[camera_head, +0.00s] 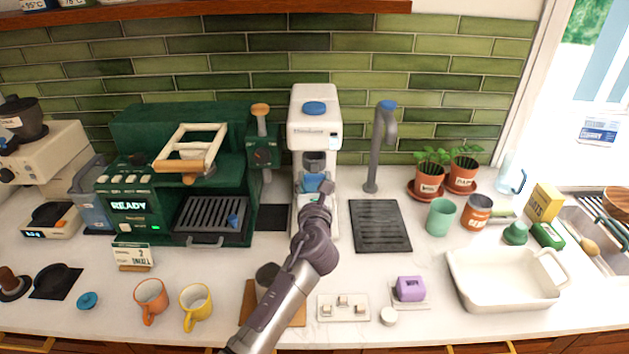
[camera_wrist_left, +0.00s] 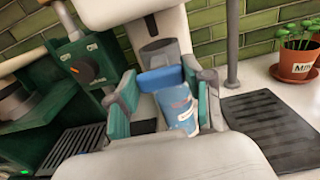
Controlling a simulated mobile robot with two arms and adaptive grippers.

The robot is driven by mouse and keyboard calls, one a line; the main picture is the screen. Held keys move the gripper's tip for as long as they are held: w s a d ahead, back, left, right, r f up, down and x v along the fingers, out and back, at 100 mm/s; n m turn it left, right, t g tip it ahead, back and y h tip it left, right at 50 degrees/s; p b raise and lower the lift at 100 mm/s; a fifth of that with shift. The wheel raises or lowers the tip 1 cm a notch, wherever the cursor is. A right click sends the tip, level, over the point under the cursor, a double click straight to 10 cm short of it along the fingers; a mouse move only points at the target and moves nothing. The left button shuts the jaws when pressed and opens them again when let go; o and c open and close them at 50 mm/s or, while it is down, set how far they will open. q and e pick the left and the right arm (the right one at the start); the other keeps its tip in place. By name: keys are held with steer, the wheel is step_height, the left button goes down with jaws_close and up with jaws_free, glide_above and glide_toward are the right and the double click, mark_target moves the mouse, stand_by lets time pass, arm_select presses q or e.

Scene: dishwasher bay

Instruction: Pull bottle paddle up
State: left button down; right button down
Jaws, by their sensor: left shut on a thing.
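The white soda machine (camera_head: 315,115) with a blue top button stands against the green tile wall. My left gripper (camera_head: 318,190) reaches up to its front bay from below. In the left wrist view, the fingers of my left gripper (camera_wrist_left: 160,82) are closed on either side of a blue bar (camera_wrist_left: 158,77), which looks like the bottle paddle. A blue bottle (camera_wrist_left: 178,106) with a label sits tilted just below the bar, between the fingers. The blue of the bay also shows in the head view (camera_head: 312,182), partly covered by my gripper. My right gripper is not in view.
A green espresso machine (camera_head: 180,150) stands left of the soda machine, with a green grinder-like unit (camera_head: 263,150) close beside it. A grey tap (camera_head: 373,150) and dark drip tray (camera_head: 380,225) are to the right. Two mugs (camera_head: 152,298) and a purple sponge-like block (camera_head: 410,288) stand in front.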

mark_target(315, 165)
arm_select(q)
step_height(315, 165, up, 5)
steer(key=p, duration=0.4)
steer(key=shift+f+p, duration=0.2)
steer(key=shift+p, duration=0.15)
steer(key=c, duration=0.5)
jaws_free()
steer(key=shift+w, duration=0.1)
steer(key=shift+o, duration=0.3)
steer(key=shift+f, duration=0.1)
